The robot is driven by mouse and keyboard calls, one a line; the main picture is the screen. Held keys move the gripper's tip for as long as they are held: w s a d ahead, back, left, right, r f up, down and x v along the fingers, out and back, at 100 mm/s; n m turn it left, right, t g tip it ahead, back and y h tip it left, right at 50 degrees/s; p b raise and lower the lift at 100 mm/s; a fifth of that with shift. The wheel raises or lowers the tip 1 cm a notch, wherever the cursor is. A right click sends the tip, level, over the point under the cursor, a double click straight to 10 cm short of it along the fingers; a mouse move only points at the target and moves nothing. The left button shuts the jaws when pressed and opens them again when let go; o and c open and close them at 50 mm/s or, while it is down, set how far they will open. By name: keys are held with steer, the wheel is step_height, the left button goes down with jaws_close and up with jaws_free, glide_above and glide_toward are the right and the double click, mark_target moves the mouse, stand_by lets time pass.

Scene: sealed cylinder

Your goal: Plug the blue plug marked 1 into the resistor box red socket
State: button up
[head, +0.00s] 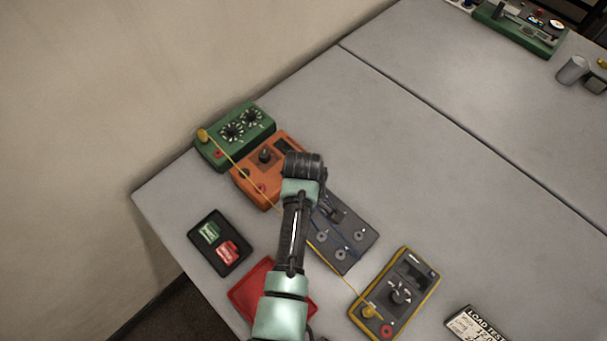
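The green box (235,133) with two black dials, which looks like the resistor box, stands at the table's left edge. Its red socket (218,154) is bare, and a yellow plug (203,134) sits in the socket beside it. My gripper (334,214) is low over the dark grey panel (348,256), to the right of and below the green box. My arm partly covers it, and its fingers are too small and dark to read. A thin blue cable (343,240) runs over the panel near my gripper. I cannot make out the blue plug or its mark.
A yellow cable (283,209) runs from the green box to the yellow-edged meter (405,283). A black tray (220,256) and red case (247,291) lie nearby.

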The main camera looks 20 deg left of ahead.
jaws_close()
stand_by(1.2)
steer(key=shift+r, duration=0.2)
steer(key=shift+r+p, duration=2.85)
steer(key=shift+p, duration=0.25)
